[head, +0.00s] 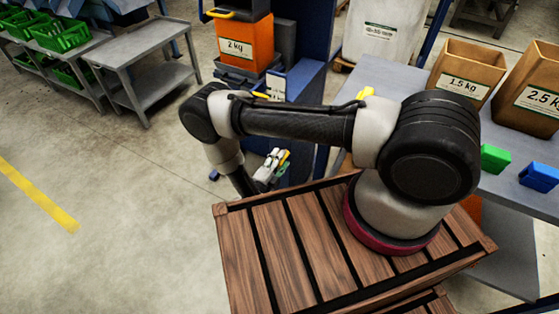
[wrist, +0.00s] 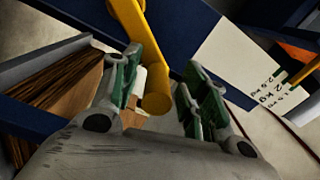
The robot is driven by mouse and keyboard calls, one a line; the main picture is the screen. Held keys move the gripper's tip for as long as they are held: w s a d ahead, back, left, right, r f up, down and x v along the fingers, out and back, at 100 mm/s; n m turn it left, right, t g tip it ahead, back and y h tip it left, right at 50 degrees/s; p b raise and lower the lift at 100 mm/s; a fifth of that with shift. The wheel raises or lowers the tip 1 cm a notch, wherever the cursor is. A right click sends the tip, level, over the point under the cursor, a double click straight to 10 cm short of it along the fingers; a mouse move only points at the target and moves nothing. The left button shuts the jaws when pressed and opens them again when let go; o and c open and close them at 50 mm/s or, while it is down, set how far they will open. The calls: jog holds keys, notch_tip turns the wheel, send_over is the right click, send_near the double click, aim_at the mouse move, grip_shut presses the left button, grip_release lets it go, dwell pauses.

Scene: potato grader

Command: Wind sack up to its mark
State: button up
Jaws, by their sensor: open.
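My gripper (wrist: 163,85) is open, with green pads on both fingers. A yellow crank (wrist: 130,25) comes down from the top in the wrist view. Its round knob end (wrist: 156,103) shows between the two fingers; I cannot tell whether either pad touches it. A white scale plate (wrist: 245,65) on the blue frame carries 1.5, 2 and 2.5 kg marks, with green and orange parts beside them at the right edge. In the head view my gripper (head: 268,170) is low beside the blue machine, with a bit of yellow at it. I cannot identify the sack with certainty.
An orange 2 kg container (head: 245,45) stands on the blue machine (head: 302,80). Brown 1.5 kg (head: 465,72) and 2.5 kg bins stand on the right table. A wooden slatted crate (head: 285,250) is in front.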

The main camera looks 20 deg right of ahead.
jog(key=shift+s, duration=0.1)
jog(key=v, duration=0.7)
jog(key=shift+a, duration=0.2)
jog(key=shift+s, duration=0.15)
